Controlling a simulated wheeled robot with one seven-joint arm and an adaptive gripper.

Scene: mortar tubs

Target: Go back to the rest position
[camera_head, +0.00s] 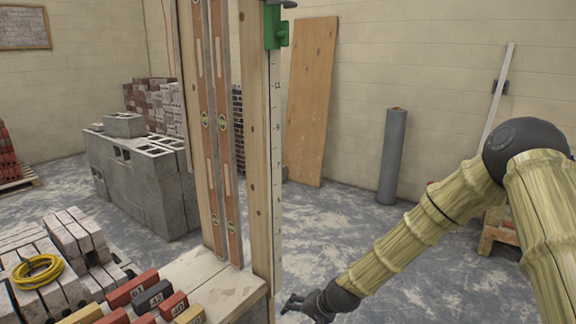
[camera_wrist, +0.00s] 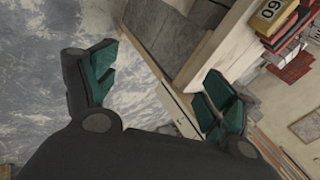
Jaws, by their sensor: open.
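My gripper (camera_head: 291,304) is low in the head view, at the end of my arm, just right of the wooden post. In the wrist view my gripper (camera_wrist: 160,95) has its two green-padded fingers spread wide apart. Nothing is between them; floor and the edge of a wooden surface show behind. My arm reaches from the right edge of the head view down and to the left.
A wooden post with a measuring scale (camera_head: 276,150) and spirit levels (camera_head: 222,140) stand left of my gripper. Coloured numbered blocks (camera_head: 152,298) lie on a bench. Behind are a block stack (camera_head: 140,180), a plywood sheet (camera_head: 312,100) and a grey roll (camera_head: 391,155). Floor between is clear.

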